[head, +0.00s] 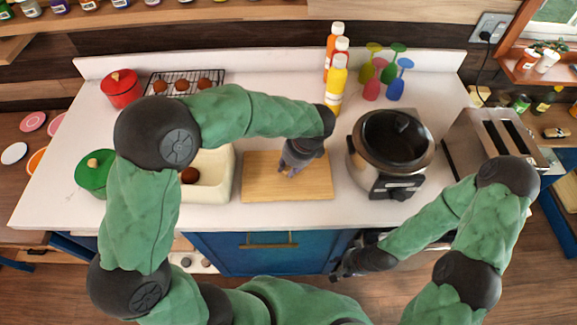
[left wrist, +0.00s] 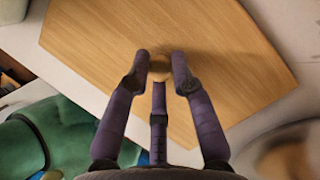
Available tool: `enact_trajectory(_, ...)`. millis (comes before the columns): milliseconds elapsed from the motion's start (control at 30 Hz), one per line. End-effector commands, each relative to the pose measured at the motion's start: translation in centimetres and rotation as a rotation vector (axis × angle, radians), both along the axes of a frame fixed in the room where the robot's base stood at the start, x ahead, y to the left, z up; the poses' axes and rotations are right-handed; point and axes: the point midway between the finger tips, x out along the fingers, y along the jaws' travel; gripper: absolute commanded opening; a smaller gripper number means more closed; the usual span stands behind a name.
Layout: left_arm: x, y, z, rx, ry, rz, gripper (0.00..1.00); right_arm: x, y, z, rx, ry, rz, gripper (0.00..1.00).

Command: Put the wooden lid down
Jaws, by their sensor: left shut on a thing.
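The wooden lid (head: 262,186) is a flat, light-brown rectangular board with a round knob. In the head view it is level at the middle of the white counter, between the cream bin and the slow cooker. My left gripper (head: 290,171) is above it, pointing down. In the left wrist view its purple fingers close around the knob (left wrist: 160,68) on the lid (left wrist: 205,45). I cannot tell whether the lid touches the counter or hangs just above it. My right gripper (head: 343,266) is low by the cabinet front, small and dark; its fingers are unclear.
The open cream bin (head: 228,178) holds a brown round item. The slow cooker (head: 372,166) stands close on the right, bottles (head: 336,90) behind. A green pot (head: 93,180), red pot (head: 121,94) and toaster (head: 468,143) are further out. A narrow counter strip is clear in front.

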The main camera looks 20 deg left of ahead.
Motion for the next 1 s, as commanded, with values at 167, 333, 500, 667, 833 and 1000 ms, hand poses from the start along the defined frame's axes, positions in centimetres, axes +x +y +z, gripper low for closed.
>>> enact_trajectory(167,0.0,0.0,-0.2,0.0,0.0,0.0,0.41,0.0,0.0,-0.1,0.0,0.0,0.0,0.4)
enact_trajectory(333,0.0,0.0,-0.2,0.0,0.0,0.0,0.48,0.0,0.0,-0.1,0.0,0.0,0.0,0.4)
enact_trajectory(500,0.0,0.0,-0.2,0.0,0.0,0.0,0.48,0.0,0.0,0.0,0.0,0.0,0.0,0.4)
enact_trajectory(667,0.0,-0.2,0.8,0.0,-0.001,0.0,0.48,0.0,0.0,0.3,0.0,0.0,0.0,0.4)
enact_trajectory(833,-0.1,-1.1,3.7,-0.001,-0.002,-0.002,0.48,0.0,0.0,1.2,0.0,0.0,0.0,0.4)
enact_trajectory(1000,-0.2,-2.1,7.0,0.0,-0.003,-0.002,0.48,0.0,0.0,2.1,0.0,0.0,0.0,0.4)
